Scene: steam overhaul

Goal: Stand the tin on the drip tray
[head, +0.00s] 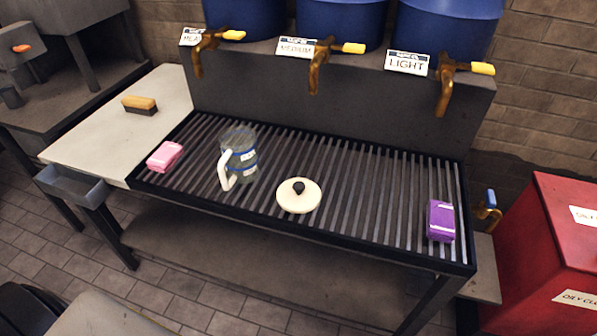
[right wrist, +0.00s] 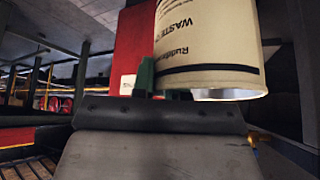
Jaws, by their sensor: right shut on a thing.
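The drip tray (head: 372,200) is a long dark slatted grate under the taps in the head view. A cream tin (right wrist: 205,50) with black lettering and a dark band fills the upper right of the right wrist view. It is tilted in that picture and its top is cut off. My right gripper (right wrist: 165,94) is shut on the tin; its fingers are mostly hidden. The tin and my right gripper do not show in the head view. My left gripper is in neither view.
On the tray stand a pink block (head: 165,156), a glass jug (head: 243,163), a cream lid (head: 299,197) with a black knob and a purple block (head: 440,221). Brass taps (head: 318,68) hang over the back. Clear slats lie between lid and purple block. A red bin (head: 545,250) stands right.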

